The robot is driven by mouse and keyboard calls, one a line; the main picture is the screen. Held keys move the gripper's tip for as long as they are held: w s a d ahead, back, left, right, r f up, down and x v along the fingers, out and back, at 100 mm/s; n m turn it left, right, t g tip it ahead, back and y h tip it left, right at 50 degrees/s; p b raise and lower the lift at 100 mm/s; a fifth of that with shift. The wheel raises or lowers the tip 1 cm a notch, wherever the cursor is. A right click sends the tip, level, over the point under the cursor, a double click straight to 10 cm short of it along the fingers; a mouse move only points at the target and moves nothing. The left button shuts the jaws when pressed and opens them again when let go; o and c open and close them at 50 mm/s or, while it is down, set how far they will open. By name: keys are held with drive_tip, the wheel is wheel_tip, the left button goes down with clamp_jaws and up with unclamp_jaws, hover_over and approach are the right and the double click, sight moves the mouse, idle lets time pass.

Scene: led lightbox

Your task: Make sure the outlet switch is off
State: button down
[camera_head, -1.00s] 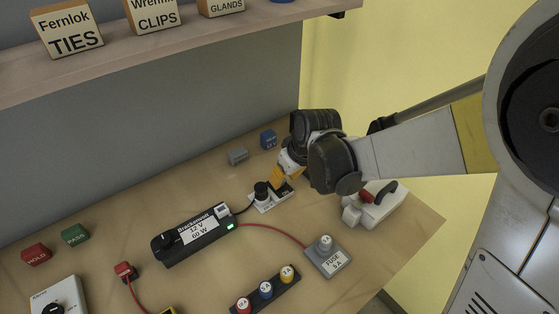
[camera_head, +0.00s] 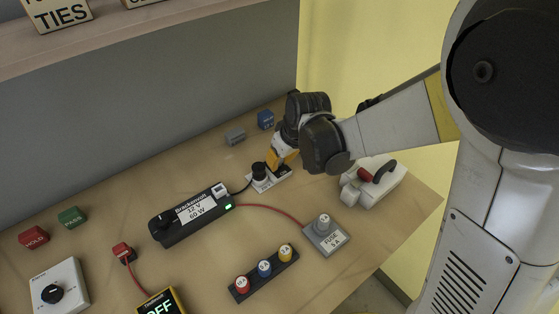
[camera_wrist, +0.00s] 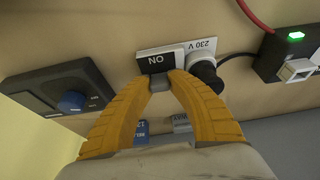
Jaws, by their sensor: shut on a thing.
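The white outlet (camera_head: 260,187) lies on the workbench with a black plug (camera_head: 258,171) in it. In the wrist view, the outlet's label (camera_wrist: 200,46) reads 230 V and a dark panel (camera_wrist: 156,63) beside it appears to read ON, seen upside down. My gripper (camera_head: 277,172) is at the outlet's right end. In the wrist view, my gripper's yellow fingers (camera_wrist: 160,80) meet around a small grey part (camera_wrist: 159,82), which looks like the switch lever. Its tilt is mostly hidden by the fingertips.
The black power supply (camera_head: 190,217), its green light lit, is left of the outlet. A fuse box (camera_head: 325,238), a row of colored knobs (camera_head: 264,267), and a white device with a red-and-black handle (camera_head: 372,184) stand nearby. Grey (camera_head: 235,136) and blue (camera_head: 266,119) blocks are behind.

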drive_tip(key=g+h, duration=0.1)
drive_tip(key=w+g+h+p, duration=0.1)
drive_tip(key=g, duration=0.1)
drive_tip(key=shift+a+r, duration=0.1)
drive_tip(key=shift+a, duration=0.3)
drive_tip(key=shift+w+a+g+h, duration=0.15)
drive_tip(key=shift+w+g+h, duration=0.1)
drive_tip(key=shift+g+h, duration=0.6)
drive_tip(key=shift+w+a+g+h, duration=0.1)
drive_tip(key=shift+w+g+h, duration=0.1)
drive_tip(key=shift+g+h, duration=0.6)
drive_tip(key=shift+g+y, duration=0.25)
drive_tip(key=shift+g, duration=0.1)
drive_tip(key=c, duration=1.5)
unclamp_jaws()
drive_tip(key=v, duration=1.1)
drive_tip(key=shift+w+a+r, duration=0.2)
drive_tip(key=shift+r, duration=0.1)
